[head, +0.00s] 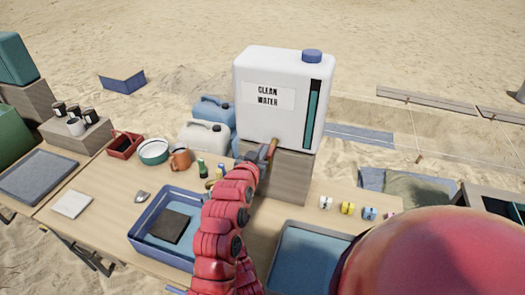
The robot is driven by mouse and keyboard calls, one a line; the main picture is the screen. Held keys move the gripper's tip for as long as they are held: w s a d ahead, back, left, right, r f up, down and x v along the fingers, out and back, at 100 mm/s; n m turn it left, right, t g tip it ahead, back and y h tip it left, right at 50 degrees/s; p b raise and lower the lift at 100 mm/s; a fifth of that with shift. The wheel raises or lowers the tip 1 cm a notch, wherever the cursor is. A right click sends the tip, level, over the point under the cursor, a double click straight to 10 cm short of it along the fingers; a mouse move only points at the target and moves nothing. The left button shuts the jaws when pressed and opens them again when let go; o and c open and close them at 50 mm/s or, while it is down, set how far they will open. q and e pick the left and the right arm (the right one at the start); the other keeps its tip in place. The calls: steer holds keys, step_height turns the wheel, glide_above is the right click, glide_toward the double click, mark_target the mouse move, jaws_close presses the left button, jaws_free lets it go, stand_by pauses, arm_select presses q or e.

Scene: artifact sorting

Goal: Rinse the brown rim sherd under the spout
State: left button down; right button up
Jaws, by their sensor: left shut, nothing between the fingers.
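A large white water container (262,75) labelled "CLEAN WATER" stands on a grey block. Its orange-brown spout (272,147) sticks out low on the front. My red left arm reaches up from the bottom middle, and my left gripper (261,158) is at the spout, shut and empty. I cannot tell whether it touches the spout. A blue basin (139,236) below left of the spout holds a dark flat square (168,226). I cannot make out the brown rim sherd; my arm hides part of the table. My right gripper is not in view.
A grey-blue tray (283,232) lies right of my arm. A brown jug (180,158), green-white bowl (153,151), red tray (125,145) and small bottles (202,168) stand at the back left. Numbered coloured markers (347,208) line the right. A white pad (72,204) lies left.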

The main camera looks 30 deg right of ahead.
arm_select(q)
steer(key=s+a+r, duration=0.6)
steer(key=a, duration=0.1)
steer(key=shift+a+r, duration=0.2)
steer(key=shift+a, duration=0.15)
stand_by(1.2)
